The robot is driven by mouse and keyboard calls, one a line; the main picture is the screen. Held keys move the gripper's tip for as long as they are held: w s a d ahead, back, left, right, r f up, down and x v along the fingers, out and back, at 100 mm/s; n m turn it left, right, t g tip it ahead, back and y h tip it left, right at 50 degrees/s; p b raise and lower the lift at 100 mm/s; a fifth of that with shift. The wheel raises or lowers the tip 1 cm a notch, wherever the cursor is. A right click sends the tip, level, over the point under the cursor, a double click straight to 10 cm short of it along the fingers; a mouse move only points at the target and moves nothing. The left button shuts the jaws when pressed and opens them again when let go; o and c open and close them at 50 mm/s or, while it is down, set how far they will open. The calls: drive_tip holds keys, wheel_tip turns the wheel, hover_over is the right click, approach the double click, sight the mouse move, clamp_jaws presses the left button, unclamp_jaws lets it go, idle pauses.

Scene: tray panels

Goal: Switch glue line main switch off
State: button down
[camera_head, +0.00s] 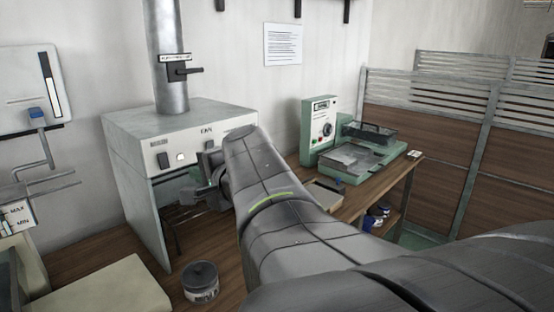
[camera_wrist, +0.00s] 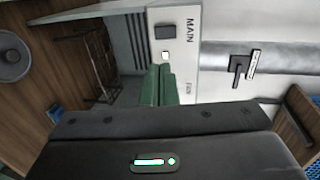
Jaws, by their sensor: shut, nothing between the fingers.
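A grey hood box (camera_head: 180,125) with a pipe on top has a pale front panel. In the wrist view the panel, turned sideways, is marked MAIN and FAN. A dark rocker switch (camera_wrist: 165,32) sits by the MAIN label; it also shows in the head view (camera_head: 163,160). I cannot tell the switch's position. My gripper (camera_wrist: 158,68) is shut and empty, its green fingers pointing at the panel just short of the white square in the picture. Contact is unclear.
A dark wire rack (camera_wrist: 90,60) stands under the hood. A round dark-lidded jar (camera_head: 201,281) is on the wooden bench in front. A green machine (camera_head: 320,130) stands further right. My arm hides the bench middle and the panel's right part in the head view.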

sight(166, 165)
drive_tip(key=shift+a, duration=0.1)
drive_tip(key=x, duration=1.4)
